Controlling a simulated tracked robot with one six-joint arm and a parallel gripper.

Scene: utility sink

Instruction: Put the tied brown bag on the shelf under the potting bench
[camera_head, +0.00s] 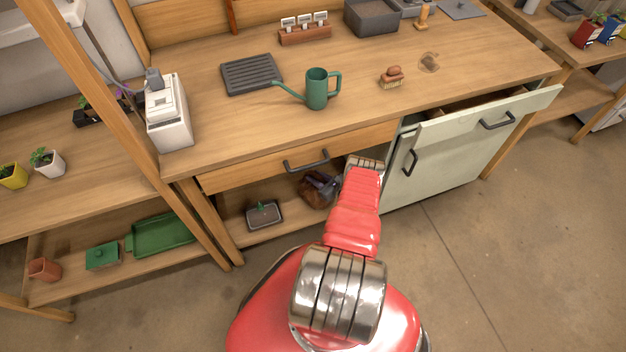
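The tied brown bag (317,193) is under the potting bench (208,140), just left of the end of my arm. It is dark brown with a dark bluish part near its top. It appears at the level of the lower shelf (246,238); I cannot tell whether it rests on the boards or is held just above them. My arm reaches forward to the bench front, and its metal end (364,163) is below the front edge, close to the bag. The fingers are hidden or too small to make out, so their grip on the bag is unclear.
A grey tray with a small green item (264,214) lies on the shelf left of the bag. A closed wooden drawer (300,160) is above. A pale green cabinet front (450,148) stands right of my arm, beneath a partly open drawer (490,118). A green watering can (317,90) stands on top.

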